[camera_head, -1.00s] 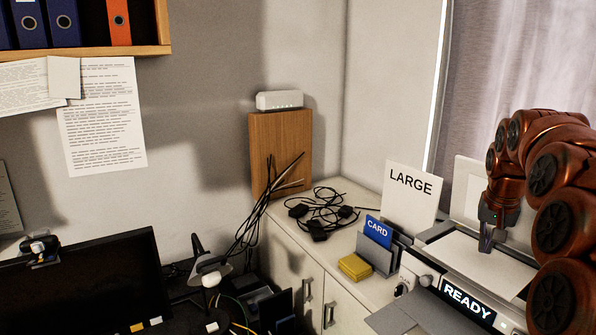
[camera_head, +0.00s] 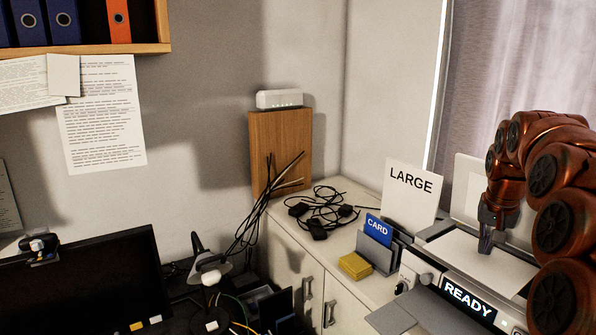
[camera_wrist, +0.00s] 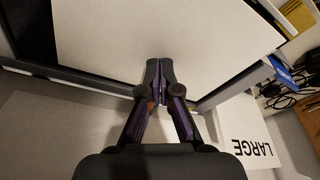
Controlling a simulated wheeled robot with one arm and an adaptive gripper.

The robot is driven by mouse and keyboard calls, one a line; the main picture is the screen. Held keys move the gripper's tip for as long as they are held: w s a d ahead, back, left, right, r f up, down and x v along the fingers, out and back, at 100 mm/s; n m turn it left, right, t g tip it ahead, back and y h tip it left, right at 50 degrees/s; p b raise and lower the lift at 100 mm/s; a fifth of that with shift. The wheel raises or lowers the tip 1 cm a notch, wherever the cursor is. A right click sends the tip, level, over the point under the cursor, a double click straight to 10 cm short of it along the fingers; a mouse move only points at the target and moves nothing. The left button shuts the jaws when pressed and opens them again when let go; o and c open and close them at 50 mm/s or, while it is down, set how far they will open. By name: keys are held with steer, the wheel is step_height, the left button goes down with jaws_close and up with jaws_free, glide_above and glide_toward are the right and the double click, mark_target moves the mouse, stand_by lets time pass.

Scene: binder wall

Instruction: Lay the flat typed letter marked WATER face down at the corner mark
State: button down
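A blank white sheet (camera_head: 478,266) lies flat on top of the machine at the right. Its plain upper face fills the top of the wrist view (camera_wrist: 150,30). No word WATER shows on it, so I cannot tell whether it is the letter. My gripper (camera_head: 486,252) points down over this sheet. In the wrist view my gripper's fingertips (camera_wrist: 160,68) are together and overlap the sheet near one edge. I see no paper clearly pinched between them; contact with the sheet cannot be told. The corner mark is not distinguishable.
The machine's display (camera_head: 468,303) reads READY. A LARGE card (camera_head: 409,197) and a blue CARD piece (camera_head: 378,231) stand beside the machine. A yellow block (camera_head: 355,266) and black cables (camera_head: 322,212) lie on the cabinet. A dark monitor (camera_head: 85,290) is at lower left.

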steer(key=shift+f, duration=0.5)
stand_by(0.3)
steer(key=shift+w+d, duration=0.25)
steer(key=shift+w, duration=0.85)
stand_by(0.6)
steer(key=shift+r, duration=0.15)
steer(key=shift+w+d+p+v, duration=0.1)
steer(key=shift+w+p+v, duration=0.2)
steer(key=shift+v, duration=0.65)
steer(key=shift+w+d+p+v, duration=0.15)
steer(key=shift+p+v, duration=0.2)
steer(key=shift+v, duration=0.6)
steer(key=shift+w+d+p+v, duration=0.15)
steer(key=shift+p+v, duration=0.2)
steer(key=shift+v, duration=0.55)
steer(key=shift+r, duration=0.2)
